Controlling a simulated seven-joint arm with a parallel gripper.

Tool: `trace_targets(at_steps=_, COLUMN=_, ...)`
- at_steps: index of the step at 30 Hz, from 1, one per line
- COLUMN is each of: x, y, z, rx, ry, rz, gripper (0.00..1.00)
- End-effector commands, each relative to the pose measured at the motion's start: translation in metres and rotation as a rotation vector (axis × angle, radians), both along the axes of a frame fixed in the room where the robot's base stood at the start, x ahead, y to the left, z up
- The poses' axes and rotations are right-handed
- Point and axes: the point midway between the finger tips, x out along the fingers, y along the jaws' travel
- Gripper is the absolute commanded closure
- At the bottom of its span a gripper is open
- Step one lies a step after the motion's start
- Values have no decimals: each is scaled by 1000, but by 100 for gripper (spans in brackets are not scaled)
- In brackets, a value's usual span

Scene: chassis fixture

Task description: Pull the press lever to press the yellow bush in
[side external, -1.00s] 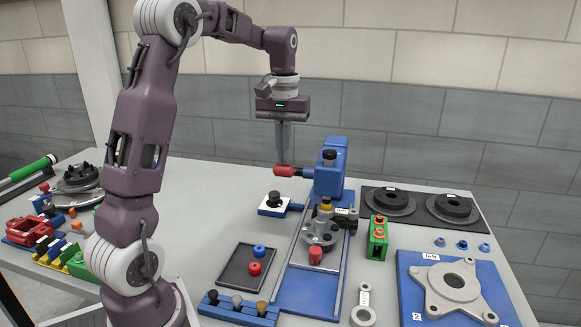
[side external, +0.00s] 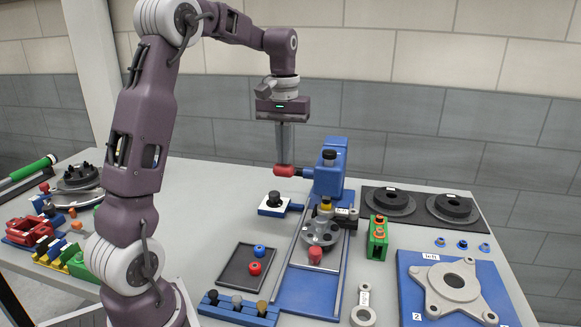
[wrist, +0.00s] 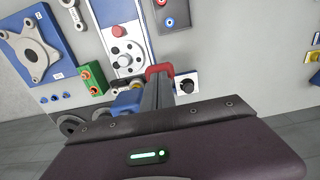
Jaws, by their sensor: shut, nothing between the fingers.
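The blue press (side external: 330,172) stands at the back of a blue base, with a black cap on top. Its lever with a red handle (side external: 288,171) points left from the press head. The yellow bush (side external: 325,203) sits upright below the press head, above a grey round part (side external: 320,230). My gripper (side external: 284,163) points down with its fingers together at the red handle. In the wrist view the closed fingers (wrist: 157,88) overlap the red handle (wrist: 160,70); whether they touch it I cannot tell. Nothing is held between them.
A blue-and-white block with a black knob (side external: 274,200) stands left of the press. A green block (side external: 377,240) stands to its right. A fixture plate (side external: 405,270) with a grey chassis lies at front right.

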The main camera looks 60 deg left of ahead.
Motion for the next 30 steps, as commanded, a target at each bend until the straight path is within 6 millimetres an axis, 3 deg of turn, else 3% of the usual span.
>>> trace_targets(at_steps=30, x=-5, y=-4, z=-20, rx=0, ry=0, rz=0, gripper=100)
